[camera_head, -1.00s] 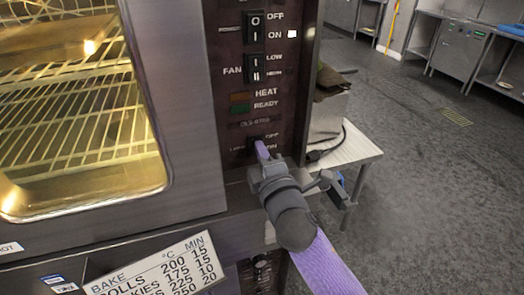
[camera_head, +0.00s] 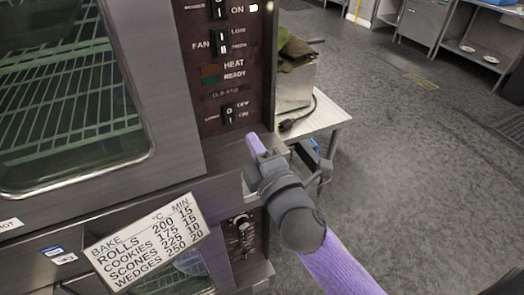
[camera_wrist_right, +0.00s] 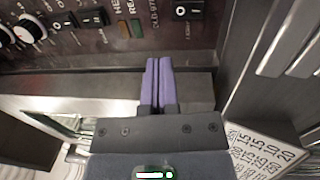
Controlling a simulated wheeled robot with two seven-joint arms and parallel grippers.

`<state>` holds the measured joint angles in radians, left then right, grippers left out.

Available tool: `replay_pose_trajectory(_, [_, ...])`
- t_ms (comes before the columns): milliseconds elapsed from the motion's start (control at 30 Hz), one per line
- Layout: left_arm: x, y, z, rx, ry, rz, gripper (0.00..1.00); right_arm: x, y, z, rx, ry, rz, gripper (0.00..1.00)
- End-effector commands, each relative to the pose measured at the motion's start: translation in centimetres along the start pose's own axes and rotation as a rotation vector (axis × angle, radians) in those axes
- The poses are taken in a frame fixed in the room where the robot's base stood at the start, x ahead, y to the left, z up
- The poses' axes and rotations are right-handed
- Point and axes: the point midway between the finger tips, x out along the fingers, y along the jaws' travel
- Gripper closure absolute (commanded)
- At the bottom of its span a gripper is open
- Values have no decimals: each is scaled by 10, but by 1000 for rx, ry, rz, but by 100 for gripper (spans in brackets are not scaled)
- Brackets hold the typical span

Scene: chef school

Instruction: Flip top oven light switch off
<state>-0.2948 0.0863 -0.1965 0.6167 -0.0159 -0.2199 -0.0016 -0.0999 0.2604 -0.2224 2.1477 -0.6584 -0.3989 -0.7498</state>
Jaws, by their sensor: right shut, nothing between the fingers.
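My left gripper is not in view.
Power and FAN rockers (camera_head: 220,41) sit higher on the panel. A bake-time card (camera_head: 143,243) is on the front between the ovens. A small table (camera_head: 325,117) with a cord and container stands right of the oven. Open grey floor (camera_head: 420,170) lies further right.

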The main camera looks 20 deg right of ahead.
Motion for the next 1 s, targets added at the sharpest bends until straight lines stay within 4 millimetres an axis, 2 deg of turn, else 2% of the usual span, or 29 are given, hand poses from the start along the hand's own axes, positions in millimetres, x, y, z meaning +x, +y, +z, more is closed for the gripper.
replay_pose_trajectory(100, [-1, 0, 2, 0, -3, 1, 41, -18, 4, 0, 1, 1, -2, 100])
replay_pose_trajectory(200, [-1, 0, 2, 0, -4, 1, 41, -25, 6, 0, 1, 0, -1, 100])
replay_pose_trajectory(667, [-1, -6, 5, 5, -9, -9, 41, -28, 7, 0, 0, 0, 0, 100])
replay_pose_trajectory(733, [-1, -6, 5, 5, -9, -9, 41, -27, 2, 0, 6, 0, -11, 100])
replay_pose_trajectory(767, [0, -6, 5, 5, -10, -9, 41, -27, -6, 0, 17, -1, -28, 100])
replay_pose_trajectory(867, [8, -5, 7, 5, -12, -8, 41, -29, -70, 4, 108, -17, -177, 100])
replay_pose_trajectory(900, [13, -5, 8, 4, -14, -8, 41, -35, -110, 6, 171, -34, -269, 100])
replay_pose_trajectory(967, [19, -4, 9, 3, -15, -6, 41, -51, -174, 9, 280, -75, -417, 100])
replay_pose_trajectory(1000, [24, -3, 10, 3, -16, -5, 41, -66, -215, 12, 353, -113, -515, 100])
